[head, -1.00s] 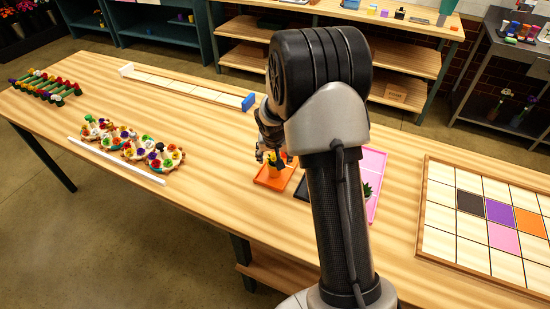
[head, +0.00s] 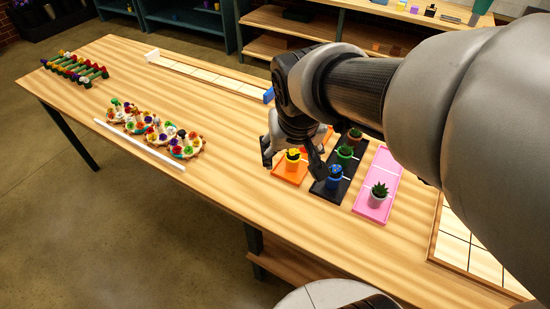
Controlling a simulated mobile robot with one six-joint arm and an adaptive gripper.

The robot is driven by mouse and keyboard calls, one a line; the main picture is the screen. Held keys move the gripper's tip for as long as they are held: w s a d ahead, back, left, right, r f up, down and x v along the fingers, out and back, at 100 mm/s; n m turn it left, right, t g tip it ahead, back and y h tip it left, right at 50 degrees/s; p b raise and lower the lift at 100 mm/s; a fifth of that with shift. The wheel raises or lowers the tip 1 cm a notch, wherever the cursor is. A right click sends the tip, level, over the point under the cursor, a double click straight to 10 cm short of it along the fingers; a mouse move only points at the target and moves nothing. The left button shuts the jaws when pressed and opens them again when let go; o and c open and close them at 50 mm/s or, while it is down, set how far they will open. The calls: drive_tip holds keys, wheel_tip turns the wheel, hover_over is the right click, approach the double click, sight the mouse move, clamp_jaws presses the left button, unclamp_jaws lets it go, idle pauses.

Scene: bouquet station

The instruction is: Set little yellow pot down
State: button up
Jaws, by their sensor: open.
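The little yellow pot (head: 292,163), with a yellow bloom and dark foliage on top, appears to stand upright on the orange tray (head: 283,179). My gripper (head: 291,160) is open, pointing down, with one finger to the left of the pot and the other to its right. I cannot tell whether either finger touches the pot. The back of the orange tray is partly hidden by my gripper.
Right of the orange tray, a black tray (head: 324,194) holds a blue pot (head: 334,180), a green pot (head: 344,157) and a brown pot (head: 354,136). Flowered wreaths (head: 160,130) lie left; bare tabletop lies between.

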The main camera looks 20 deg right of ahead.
drive_tip(key=s+a+r+n+y, duration=0.1)
drive_tip(key=s+a, duration=0.4)
drive_tip(key=s, duration=0.8)
drive_tip(key=shift+s+n, duration=0.3)
drive_tip(key=shift+n, duration=0.5)
